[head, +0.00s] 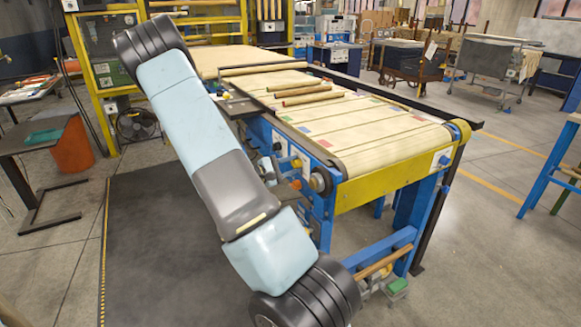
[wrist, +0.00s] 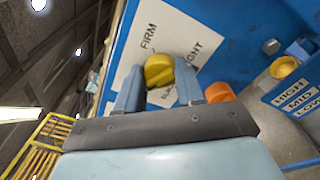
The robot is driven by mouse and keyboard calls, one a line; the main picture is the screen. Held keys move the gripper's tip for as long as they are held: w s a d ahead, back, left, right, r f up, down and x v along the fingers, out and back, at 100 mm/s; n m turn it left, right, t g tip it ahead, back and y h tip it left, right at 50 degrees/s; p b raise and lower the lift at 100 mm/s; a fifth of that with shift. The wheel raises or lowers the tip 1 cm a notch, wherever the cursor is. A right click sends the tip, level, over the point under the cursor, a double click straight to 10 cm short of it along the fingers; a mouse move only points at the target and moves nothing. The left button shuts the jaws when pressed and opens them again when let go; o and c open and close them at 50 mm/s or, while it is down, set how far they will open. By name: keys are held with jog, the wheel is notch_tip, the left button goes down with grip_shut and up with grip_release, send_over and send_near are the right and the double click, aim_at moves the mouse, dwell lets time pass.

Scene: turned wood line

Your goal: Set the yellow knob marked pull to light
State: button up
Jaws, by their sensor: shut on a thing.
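In the wrist view a yellow knob (wrist: 158,70) stands on a white label plate (wrist: 168,28) on a blue panel. The plate reads FIRM at the upper left and LIGHT at the right; a third word below is partly hidden. My gripper (wrist: 159,84) has one finger on each side of the knob and is shut on it. I cannot tell which word the knob points at, and no "pull" marking is readable.
An orange knob (wrist: 220,92) sits close beside the right finger. Further right are another yellow knob (wrist: 284,67) and a plate (wrist: 298,97) reading HIGH, MID, LOW. In the head view the conveyor belt (head: 385,125) carries several wooden rods behind the panel.

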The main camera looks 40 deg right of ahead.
jog(key=shift+m, duration=1.5)
jog(key=shift+f, duration=0.1)
jog(key=o, duration=1)
jog(key=shift+o, duration=0.2)
jog(key=v, duration=1.3)
jog(key=shift+a, duration=0.4)
jog(key=shift+m, duration=0.3)
